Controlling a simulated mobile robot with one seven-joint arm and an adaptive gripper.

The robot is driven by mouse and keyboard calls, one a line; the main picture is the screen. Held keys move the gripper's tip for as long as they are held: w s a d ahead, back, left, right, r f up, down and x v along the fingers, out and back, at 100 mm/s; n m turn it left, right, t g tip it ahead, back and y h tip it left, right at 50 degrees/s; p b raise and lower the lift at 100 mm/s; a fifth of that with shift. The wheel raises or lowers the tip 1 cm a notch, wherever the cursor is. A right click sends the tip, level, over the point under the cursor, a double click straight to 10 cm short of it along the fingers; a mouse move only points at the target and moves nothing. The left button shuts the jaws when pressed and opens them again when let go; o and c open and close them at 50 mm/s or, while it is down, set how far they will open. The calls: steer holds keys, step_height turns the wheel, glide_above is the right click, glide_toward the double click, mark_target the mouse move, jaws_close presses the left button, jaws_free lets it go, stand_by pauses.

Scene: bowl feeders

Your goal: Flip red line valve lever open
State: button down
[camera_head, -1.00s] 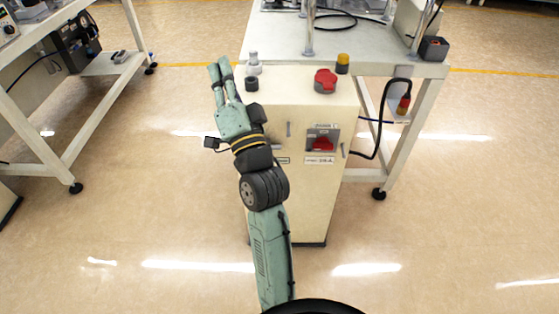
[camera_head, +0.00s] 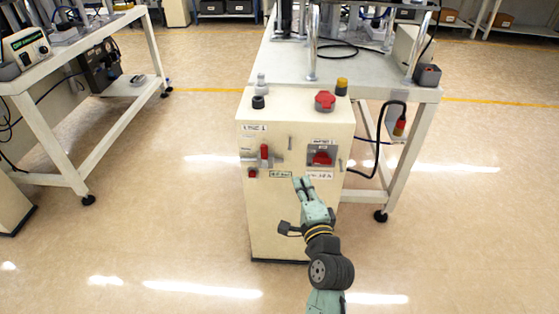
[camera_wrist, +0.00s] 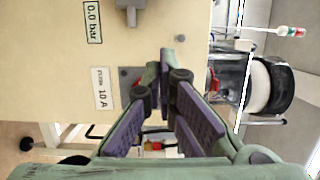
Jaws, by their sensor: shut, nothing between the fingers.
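The valve with a red lever (camera_head: 264,153) is on the upper left of the cream cabinet's front in the head view. The lever stands upright against a grey body, and a small red part (camera_head: 253,173) is below it. My gripper (camera_head: 302,181) is shut and empty, low in front of the cabinet, to the right of and below the lever. In the wrist view my closed fingers (camera_wrist: 160,75) partly cover a dark grey plate. The valve lever cannot be made out in the wrist view.
A red switch (camera_head: 321,158) on a grey plate is to the lever's right. A red button (camera_head: 325,100) and a black knob (camera_head: 258,102) top the cabinet (camera_head: 280,225). A white table (camera_head: 390,85) stands behind. The floor left of the cabinet is clear.

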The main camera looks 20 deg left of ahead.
mark_target(264, 157)
steer(key=shift+w, duration=0.1)
steer(key=w+a+p, duration=0.3)
steer(key=w+a, duration=0.4)
steer(key=a, duration=0.2)
steer(key=shift+w+p, duration=0.15)
steer(key=shift+p, duration=0.25)
steer(key=shift+w+r, duration=0.1)
steer(key=shift+a+r+n, duration=0.1)
steer(key=shift+n, duration=0.3)
